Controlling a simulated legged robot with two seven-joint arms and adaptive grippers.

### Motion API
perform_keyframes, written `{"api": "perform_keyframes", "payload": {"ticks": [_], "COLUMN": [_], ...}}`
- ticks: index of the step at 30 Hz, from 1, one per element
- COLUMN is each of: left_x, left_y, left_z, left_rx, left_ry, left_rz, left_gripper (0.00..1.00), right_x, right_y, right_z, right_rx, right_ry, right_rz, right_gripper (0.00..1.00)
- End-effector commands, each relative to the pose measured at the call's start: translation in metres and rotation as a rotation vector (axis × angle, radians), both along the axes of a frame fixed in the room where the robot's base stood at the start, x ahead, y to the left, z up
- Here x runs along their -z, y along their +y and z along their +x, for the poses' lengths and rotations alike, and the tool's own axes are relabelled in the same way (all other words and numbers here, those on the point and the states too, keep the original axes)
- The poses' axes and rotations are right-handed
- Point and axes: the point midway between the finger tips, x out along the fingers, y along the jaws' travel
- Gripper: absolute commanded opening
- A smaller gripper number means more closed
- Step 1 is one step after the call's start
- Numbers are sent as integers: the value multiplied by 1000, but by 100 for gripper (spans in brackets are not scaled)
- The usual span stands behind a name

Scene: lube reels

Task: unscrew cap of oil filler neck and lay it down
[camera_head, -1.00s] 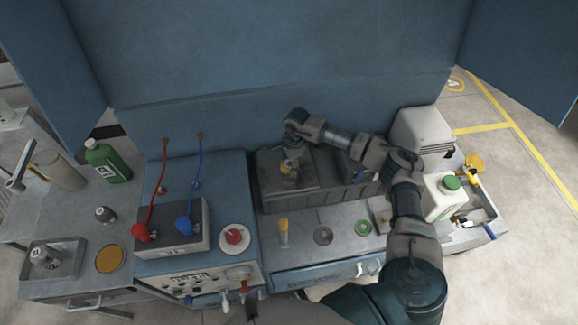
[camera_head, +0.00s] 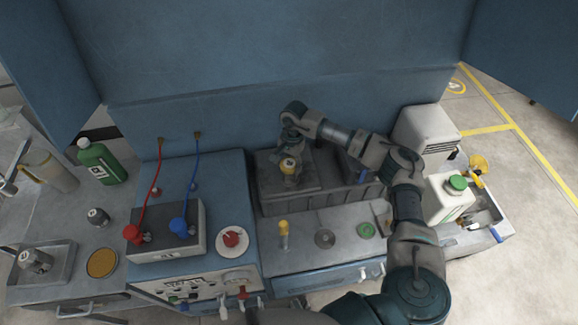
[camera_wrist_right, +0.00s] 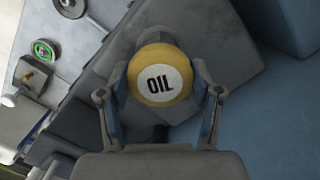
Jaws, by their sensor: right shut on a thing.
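In the head view the cap (camera_head: 288,166) shows at the top of the filler neck, on the dark grey block (camera_head: 312,196) at the back. My right gripper (camera_head: 291,150) reaches down onto it from above. The neck below the cap is mostly hidden, so I cannot tell whether the threads still engage. My left gripper is not in view.
On the ledge in front stand a yellow-topped dipstick-like piece (camera_head: 284,232), a dark disc (camera_head: 325,238) and a green ring (camera_head: 366,230). A white jug with a green cap (camera_head: 450,197) stands at right. A red-and-blue-cabled box (camera_head: 168,232) is at left.

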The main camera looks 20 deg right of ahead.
Motion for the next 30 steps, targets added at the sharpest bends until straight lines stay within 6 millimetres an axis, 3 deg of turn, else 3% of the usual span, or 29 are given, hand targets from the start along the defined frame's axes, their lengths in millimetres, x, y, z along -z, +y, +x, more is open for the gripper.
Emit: {"api": "perform_keyframes", "payload": {"ticks": [6,17,30], "left_x": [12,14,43], "left_y": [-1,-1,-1], "left_z": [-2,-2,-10], "left_rx": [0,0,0], "left_ry": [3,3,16], "left_rz": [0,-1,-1], "left_gripper": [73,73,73], "right_x": [4,5,7], "right_y": [0,0,0], "right_z": [-1,-1,-2], "right_rx": [-132,-162,-555], "right_ry": [3,5,7], "right_rz": [-2,-2,-3], "right_gripper": [30,30,31]}}
